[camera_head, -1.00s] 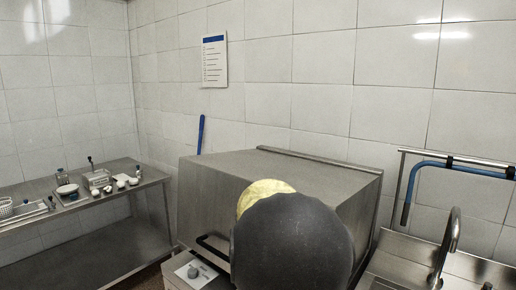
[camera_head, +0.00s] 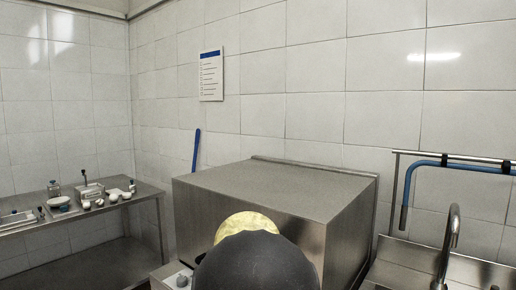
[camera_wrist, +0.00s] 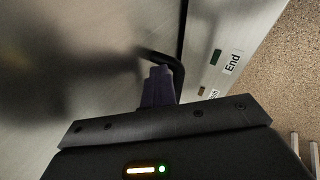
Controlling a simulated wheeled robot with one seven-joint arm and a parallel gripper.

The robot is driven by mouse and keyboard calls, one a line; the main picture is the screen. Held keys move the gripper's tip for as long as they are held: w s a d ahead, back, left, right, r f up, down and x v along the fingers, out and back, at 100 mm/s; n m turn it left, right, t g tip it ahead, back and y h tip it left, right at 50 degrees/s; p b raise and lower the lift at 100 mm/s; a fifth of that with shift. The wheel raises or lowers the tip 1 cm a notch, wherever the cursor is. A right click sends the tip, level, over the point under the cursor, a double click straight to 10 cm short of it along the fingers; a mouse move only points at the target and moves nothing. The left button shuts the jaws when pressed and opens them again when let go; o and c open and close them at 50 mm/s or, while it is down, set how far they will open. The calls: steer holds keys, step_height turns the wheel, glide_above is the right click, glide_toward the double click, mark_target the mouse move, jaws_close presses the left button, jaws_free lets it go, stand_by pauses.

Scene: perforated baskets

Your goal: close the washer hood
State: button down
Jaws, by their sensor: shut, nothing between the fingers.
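The washer hood (camera_head: 270,180) is a large stainless-steel box against the tiled wall in the head view. My dark arm (camera_head: 255,265) covers part of its front and its handle there. In the wrist view, the hood's metal face (camera_wrist: 70,60) fills the left side. A black bar handle (camera_wrist: 172,62) sticks out near its edge. My gripper (camera_wrist: 160,72) is shut and empty, with its fingertips at the handle. I cannot tell whether they touch it.
A steel side table (camera_head: 90,215) with small lab items stands at the left. A sink with a curved tap (camera_head: 450,235) and a blue hose (camera_head: 408,190) are at the right. A blue stick (camera_head: 196,150) and a notice (camera_head: 211,75) are on the wall behind.

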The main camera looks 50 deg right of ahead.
steer(key=shift+s+d+f, duration=0.1)
steer(key=shift+s+f, duration=0.25)
steer(key=shift+f, duration=0.3)
steer(key=r+p, duration=0.2)
steer(key=w+r+p, duration=0.1)
steer(key=r+p, duration=0.1)
steer(key=r, duration=0.1)
steer(key=shift+r+p, duration=0.3)
steer(key=shift+r, duration=0.05)
steer(key=p+v, duration=0.1)
steer(key=v, duration=0.8)
steer(key=shift+r, duration=0.3)
steer(key=shift+w, duration=0.1)
